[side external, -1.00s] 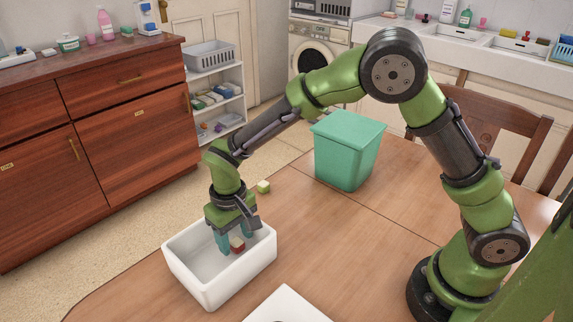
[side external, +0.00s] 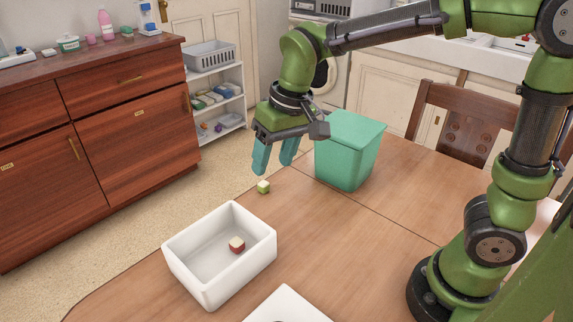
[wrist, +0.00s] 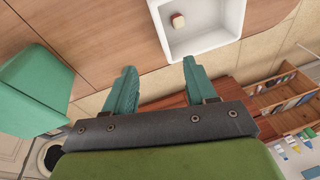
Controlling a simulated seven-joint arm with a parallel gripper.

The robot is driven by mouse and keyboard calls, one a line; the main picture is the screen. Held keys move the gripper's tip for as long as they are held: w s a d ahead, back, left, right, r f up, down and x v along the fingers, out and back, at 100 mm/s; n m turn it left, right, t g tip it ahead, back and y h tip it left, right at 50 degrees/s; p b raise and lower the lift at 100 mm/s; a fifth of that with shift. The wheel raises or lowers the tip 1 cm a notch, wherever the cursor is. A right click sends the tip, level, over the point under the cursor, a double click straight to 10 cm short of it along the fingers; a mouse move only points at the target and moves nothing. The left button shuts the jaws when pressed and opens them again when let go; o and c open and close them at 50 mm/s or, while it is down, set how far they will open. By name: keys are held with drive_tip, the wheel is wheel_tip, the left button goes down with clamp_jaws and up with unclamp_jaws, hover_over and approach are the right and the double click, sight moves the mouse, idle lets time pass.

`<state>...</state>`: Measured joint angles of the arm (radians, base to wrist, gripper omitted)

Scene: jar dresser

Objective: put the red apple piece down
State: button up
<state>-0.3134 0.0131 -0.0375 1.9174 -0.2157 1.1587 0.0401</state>
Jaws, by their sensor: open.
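The red apple piece (side external: 237,244), red with a pale top, lies inside the white bin (side external: 190,267) on the table, towards its right wall. My gripper (side external: 273,170) is open and empty, with teal fingers pointing down. It is raised above and behind the bin, over the table's far edge, apart from the apple piece. In the wrist view the open fingers (wrist: 158,72) have nothing between them.
A small green piece (side external: 263,187) lies on the table below my gripper. A green lidded bin (side external: 346,152) stands to the right of it. Part of another white container (side external: 285,308) shows at the front edge. The table's middle is clear.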

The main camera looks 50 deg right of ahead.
drive_tip(key=s+d+r+m+t, duration=0.2)
drive_tip(key=s+d+t, duration=0.3)
drive_tip(key=s+d, duration=0.3)
drive_tip(key=s, duration=0.4)
drive_tip(key=shift+s+d+r+m, duration=0.15)
drive_tip(key=shift+d+r+m, duration=0.15)
